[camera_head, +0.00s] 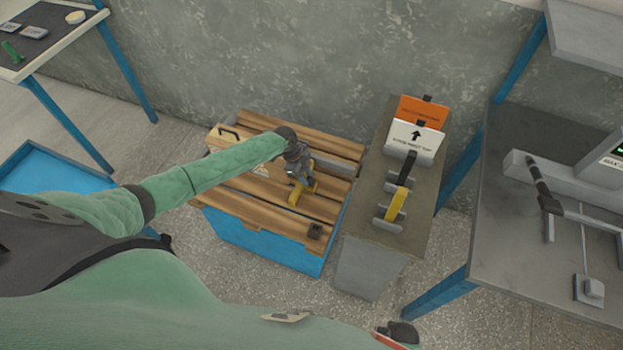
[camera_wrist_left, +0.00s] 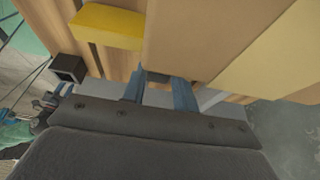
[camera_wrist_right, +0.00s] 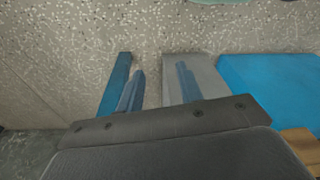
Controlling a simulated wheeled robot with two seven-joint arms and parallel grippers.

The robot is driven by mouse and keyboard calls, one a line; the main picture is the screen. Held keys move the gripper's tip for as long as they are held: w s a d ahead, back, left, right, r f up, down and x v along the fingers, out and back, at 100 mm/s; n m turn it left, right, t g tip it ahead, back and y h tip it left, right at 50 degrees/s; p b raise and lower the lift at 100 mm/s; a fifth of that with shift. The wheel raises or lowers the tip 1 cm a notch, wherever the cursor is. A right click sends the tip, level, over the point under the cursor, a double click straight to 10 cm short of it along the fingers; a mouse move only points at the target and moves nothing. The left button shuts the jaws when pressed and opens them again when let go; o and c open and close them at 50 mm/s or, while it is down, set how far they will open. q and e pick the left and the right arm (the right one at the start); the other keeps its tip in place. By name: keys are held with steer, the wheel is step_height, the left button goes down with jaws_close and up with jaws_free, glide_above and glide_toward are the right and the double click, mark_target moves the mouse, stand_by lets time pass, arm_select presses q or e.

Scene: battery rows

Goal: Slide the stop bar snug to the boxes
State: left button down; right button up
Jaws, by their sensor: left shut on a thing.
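The cardboard boxes lie on a slatted wooden deck (camera_head: 325,208); one (camera_head: 228,142) shows left of my left gripper (camera_head: 297,178), partly behind my arm. In the left wrist view a large box face (camera_wrist_left: 225,35) is just beyond the fingertips. My left gripper (camera_wrist_left: 160,92) is low over the deck, its fingers around a grey piece that looks like the stop bar (camera_wrist_left: 214,98), mostly hidden. Whether it touches the boxes I cannot tell. A yellow block (camera_wrist_left: 110,27) is beside the box. My right gripper (camera_wrist_right: 160,82) is open and empty above the floor.
A small dark block (camera_head: 314,230) sits at the deck's near right corner. To the right stands a grey stand (camera_head: 372,262) with upright signs and black and yellow pieces. A grey workbench (camera_head: 530,255) is farther right. Speckled floor is clear in front.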

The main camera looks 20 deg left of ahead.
arm_select(q)
steer(key=c, duration=1.1)
jaws_free()
arm_select(e)
steer(key=shift+w, duration=0.1)
arm_select(q)
steer(key=shift+a+r, duration=0.25)
steer(key=shift+r, duration=0.1)
steer(key=b+v, duration=0.2)
steer(key=v, duration=0.5)
arm_select(e)
step_height(320, 180, up, 8)
steer(key=w+a, duration=0.1)
steer(key=w, duration=0.1)
steer(key=shift+a, duration=0.2)
arm_select(q)
steer(key=shift+d, duration=0.1)
